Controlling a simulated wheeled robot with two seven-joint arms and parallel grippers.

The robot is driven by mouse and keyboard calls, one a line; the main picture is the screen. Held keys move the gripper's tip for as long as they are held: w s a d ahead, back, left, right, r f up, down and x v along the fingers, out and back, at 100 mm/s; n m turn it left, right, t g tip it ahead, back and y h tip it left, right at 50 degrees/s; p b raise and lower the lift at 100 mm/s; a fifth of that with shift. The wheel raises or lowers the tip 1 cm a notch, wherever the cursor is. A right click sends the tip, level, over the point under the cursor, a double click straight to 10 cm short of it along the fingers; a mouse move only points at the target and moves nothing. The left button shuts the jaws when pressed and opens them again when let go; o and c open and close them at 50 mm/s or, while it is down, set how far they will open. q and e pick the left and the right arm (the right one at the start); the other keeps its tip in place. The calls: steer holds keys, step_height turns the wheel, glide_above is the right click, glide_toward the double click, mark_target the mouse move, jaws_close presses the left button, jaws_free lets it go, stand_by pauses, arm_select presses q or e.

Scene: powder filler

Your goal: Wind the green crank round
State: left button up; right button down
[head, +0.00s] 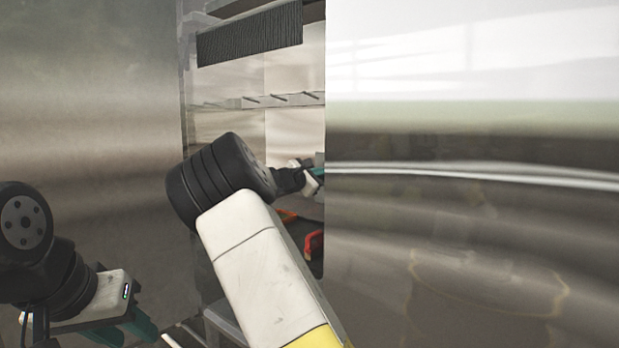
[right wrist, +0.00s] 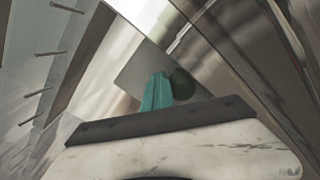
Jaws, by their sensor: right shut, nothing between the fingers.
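In the right wrist view a dark green round piece (right wrist: 182,85), seemingly the knob of the green crank, shows just beyond and right of my right gripper (right wrist: 156,90). The gripper's teal fingers are shut with nothing between them. I cannot tell whether they touch the knob. The rest of the crank is hidden. In the head view my right arm reaches into the cabinet opening, and its gripper (head: 317,173) is partly hidden by the panel edge. My left gripper (head: 125,332) is low at the left, cut by the bottom edge, away from the opening.
A large shiny metal panel (head: 470,230) fills the right of the head view. A metal wall (head: 90,110) stands at left. Between them is a narrow opening with a rail of pegs (head: 280,99), a dark ribbed block (head: 250,33) and a red item (head: 313,242) low inside.

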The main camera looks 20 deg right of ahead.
steer(key=shift+s+d+f, duration=0.45)
steer(key=shift+s+f, duration=0.05)
steer(key=shift+f, duration=0.05)
steer(key=shift+s+d+f, duration=0.1)
steer(key=shift+s+f, duration=0.05)
steer(key=shift+f, duration=0.65)
steer(key=shift+f, duration=0.7)
steer(key=shift+w+a+f, duration=0.15)
steer(key=shift+w+f, duration=0.05)
steer(key=shift+f, duration=0.3)
steer(key=shift+w+a+f, duration=0.15)
steer(key=shift+a+f, duration=0.05)
steer(key=shift+f, duration=0.25)
steer(key=shift+w+a+f, duration=0.15)
steer(key=shift+w+f, duration=0.05)
steer(key=shift+f, duration=0.3)
